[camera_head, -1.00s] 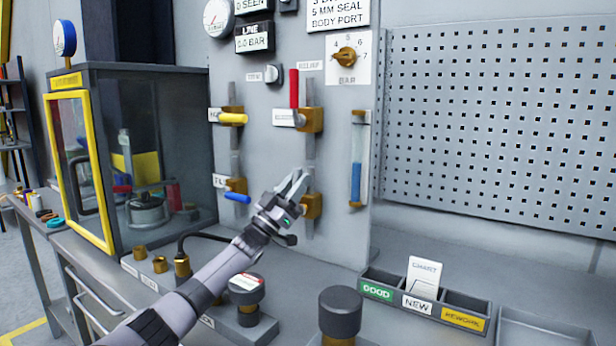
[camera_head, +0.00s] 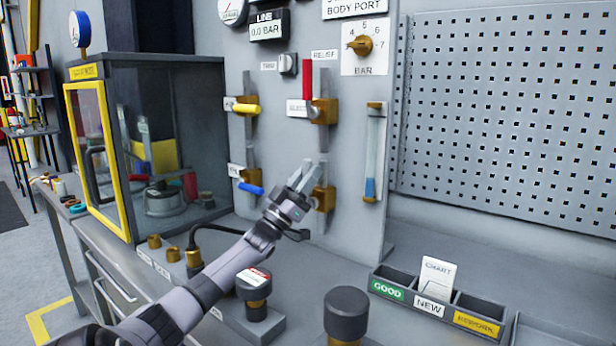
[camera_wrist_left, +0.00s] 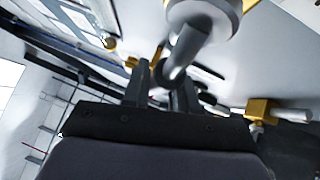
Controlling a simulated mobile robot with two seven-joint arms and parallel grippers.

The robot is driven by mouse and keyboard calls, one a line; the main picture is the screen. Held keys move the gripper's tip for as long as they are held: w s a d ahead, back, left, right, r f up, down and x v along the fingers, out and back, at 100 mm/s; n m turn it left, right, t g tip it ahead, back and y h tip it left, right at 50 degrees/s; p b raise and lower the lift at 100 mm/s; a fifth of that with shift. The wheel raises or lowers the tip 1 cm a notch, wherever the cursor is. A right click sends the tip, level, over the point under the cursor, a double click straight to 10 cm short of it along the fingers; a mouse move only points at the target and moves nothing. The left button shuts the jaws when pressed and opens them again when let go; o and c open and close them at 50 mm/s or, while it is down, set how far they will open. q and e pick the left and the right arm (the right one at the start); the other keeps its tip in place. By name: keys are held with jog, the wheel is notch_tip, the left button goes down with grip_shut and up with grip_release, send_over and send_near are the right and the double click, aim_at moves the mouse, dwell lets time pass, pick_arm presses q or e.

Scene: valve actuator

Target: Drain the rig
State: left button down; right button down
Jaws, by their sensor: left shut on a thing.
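My left gripper (camera_head: 304,176) is shut on a grey valve handle (camera_wrist_left: 182,58) in front of the lower right brass valve (camera_head: 325,199) on the grey panel. The fingers hide part of the handle in the head view. The sight tube (camera_head: 374,150) to the right holds blue liquid only near its bottom. The line display (camera_head: 269,24) reads 0.0 BAR. The relief valve's red handle (camera_head: 307,80) points up. The yellow handle (camera_head: 246,110) and blue handle (camera_head: 251,188) lie roughly level. My right gripper is not in view.
A brass selector knob (camera_head: 360,45) sits high on the panel. A yellow-framed glass cabinet (camera_head: 100,165) stands at left. A perforated board (camera_head: 505,120) covers the right wall.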

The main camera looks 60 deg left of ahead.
pick_arm(q)
jog(key=c, duration=1)
grip_release()
jog(key=shift+s+r, duration=0.15)
jog(key=shift+r, duration=0.55)
jog(key=shift+f, duration=0.3)
jog(key=shift+s+f+b, duration=0.3)
jog(key=shift+s+d, duration=0.15)
jog(key=shift+s, duration=2.9)
jog(key=shift+s+d, duration=0.15)
jog(key=shift+s, duration=2.9)
